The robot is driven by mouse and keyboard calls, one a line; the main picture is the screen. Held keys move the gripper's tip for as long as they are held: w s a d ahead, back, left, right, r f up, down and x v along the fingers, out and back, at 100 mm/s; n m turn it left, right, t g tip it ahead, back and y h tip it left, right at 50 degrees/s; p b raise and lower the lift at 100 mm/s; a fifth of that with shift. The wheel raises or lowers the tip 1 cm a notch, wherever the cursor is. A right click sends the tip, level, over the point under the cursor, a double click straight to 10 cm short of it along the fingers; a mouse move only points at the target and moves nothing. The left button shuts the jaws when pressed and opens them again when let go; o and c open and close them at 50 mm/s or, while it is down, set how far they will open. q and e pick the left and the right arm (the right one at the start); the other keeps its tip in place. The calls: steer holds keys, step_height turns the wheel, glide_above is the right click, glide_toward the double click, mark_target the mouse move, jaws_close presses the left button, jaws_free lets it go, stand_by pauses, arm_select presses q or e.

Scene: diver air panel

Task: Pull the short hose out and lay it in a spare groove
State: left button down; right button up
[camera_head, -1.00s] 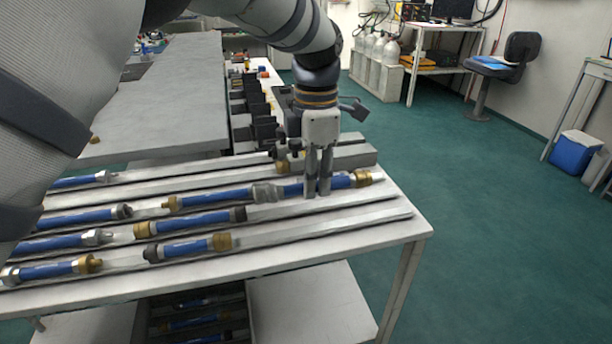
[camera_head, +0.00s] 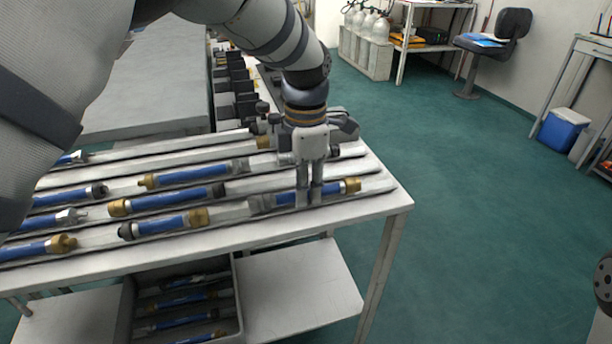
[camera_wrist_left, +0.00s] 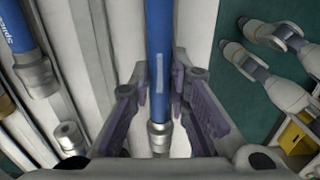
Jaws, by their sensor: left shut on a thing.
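My left gripper (camera_head: 309,195) points down and is shut on a short blue hose (camera_head: 285,200) near the right end of the grooved table (camera_head: 270,237). The held hose has a brass fitting at its right end and a grey one at its left. It lines up with the front groove; I cannot tell whether it touches the table. In the left wrist view the held hose (camera_wrist_left: 159,50) runs between the fingers. Another blue hose (camera_head: 195,174), with a brass left end and grey right end, lies apart from it farther back.
Several other blue hoses lie in the grooves, such as one (camera_head: 178,199) and a front one (camera_head: 165,223). Black blocks (camera_head: 235,90) stand behind the table. A dark crate (camera_head: 237,300) with hoses sits on the shelf below.

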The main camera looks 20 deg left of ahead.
arm_select(q)
steer(key=c, duration=1.4)
jaws_free()
steer(key=shift+c, duration=0.2)
steer(key=shift+f, duration=0.1)
